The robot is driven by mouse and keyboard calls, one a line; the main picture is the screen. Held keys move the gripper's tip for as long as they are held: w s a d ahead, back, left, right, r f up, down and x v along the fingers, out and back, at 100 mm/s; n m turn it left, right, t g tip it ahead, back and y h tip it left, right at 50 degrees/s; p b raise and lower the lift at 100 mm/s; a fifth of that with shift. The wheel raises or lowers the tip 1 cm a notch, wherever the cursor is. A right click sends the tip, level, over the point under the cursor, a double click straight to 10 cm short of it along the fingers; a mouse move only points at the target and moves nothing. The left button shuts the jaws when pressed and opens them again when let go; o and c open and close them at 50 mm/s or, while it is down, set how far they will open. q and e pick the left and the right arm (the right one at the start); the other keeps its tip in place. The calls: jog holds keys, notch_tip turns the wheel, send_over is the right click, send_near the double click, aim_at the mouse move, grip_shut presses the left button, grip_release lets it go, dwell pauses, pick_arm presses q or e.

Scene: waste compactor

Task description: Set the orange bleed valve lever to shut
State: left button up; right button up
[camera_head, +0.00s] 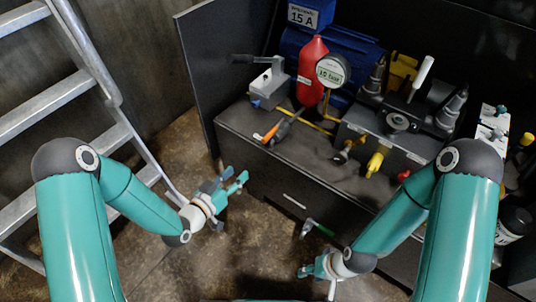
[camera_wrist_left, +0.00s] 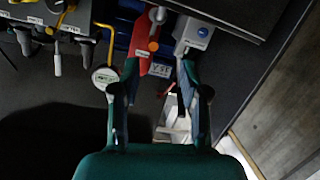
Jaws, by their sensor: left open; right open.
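The orange bleed valve lever (camera_head: 270,134) is on the dark cabinet top, its orange end pointing down-left toward the front edge. In the left wrist view, an orange-tipped grey lever (camera_wrist_left: 154,45) shows ahead, near the far end of the space between my fingers. My left gripper (camera_head: 237,178) is open and empty, in front of the cabinet, below and to the left of the lever and apart from it. Its fingers (camera_wrist_left: 156,72) are spread in the left wrist view. My right gripper (camera_head: 306,270) is low in front of the cabinet, open and far from the lever.
A red bottle-shaped part (camera_head: 312,72), a round gauge (camera_head: 333,70) and a grey block (camera_head: 268,86) stand close behind the lever. Yellow-handled valves (camera_head: 374,163) are to the right. A ladder (camera_head: 60,105) stands left.

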pick_arm(q)
jog(key=w+t+h+b, duration=0.1)
jog(key=b, duration=0.1)
jog(key=m+b, duration=0.1)
jog(key=b, duration=0.2)
send_near(274, 128)
jog(key=shift+t+h, duration=0.3)
jog(key=shift+t, duration=0.1)
jog(key=x, duration=0.2)
jog(key=f+x, duration=0.1)
jog(key=x, duration=0.4)
jog(key=shift+w+f, duration=0.2)
jog(key=shift+f, duration=0.2)
pick_arm(e)
notch_tip(274, 128, down, 7)
pick_arm(q)
grip_shut()
jog(key=shift+a, duration=0.25)
jog(key=shift+d, duration=0.2)
